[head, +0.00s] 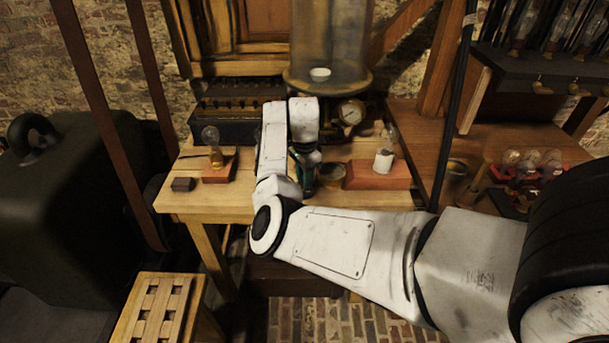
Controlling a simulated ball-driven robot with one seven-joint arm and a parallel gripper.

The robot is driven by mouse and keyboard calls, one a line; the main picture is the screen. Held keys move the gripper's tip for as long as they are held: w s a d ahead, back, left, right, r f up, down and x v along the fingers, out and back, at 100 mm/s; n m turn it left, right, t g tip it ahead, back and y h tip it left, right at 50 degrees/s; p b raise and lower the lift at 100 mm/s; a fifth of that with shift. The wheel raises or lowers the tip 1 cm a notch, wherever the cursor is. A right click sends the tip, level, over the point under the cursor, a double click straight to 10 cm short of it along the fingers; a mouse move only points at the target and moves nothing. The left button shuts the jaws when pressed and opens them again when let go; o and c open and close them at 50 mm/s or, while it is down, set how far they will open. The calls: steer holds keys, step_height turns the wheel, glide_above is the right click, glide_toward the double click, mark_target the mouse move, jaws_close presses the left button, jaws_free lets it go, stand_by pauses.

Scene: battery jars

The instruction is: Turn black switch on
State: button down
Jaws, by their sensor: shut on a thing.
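My gripper (305,158) is at the end of my white arm, over the middle of the wooden table (235,207). It points down and is small and dark in this view. It is shut on a dark green object (304,175), whose shape is partly hidden by my arm. I cannot pick out the black switch for certain. A small dark block (183,184) lies at the table's left front, beside a bulb (212,145) on a reddish base (219,172).
A reddish block (376,175) bearing a white cylinder (383,162) stands on the right of the table. A round gauge (351,112) and a large glass jar (330,40) are behind. Bulbs (530,160) stand on the right bench.

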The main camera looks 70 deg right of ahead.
steer(key=m, duration=0.6)
steer(key=shift+m, duration=0.3)
stand_by(0.4)
steer(key=c, duration=0.8)
jaws_free()
steer(key=shift+r, duration=0.1)
step_height(320, 180, up, 11)
steer(key=shift+f+b, duration=0.15)
steer(key=shift+b, duration=0.25)
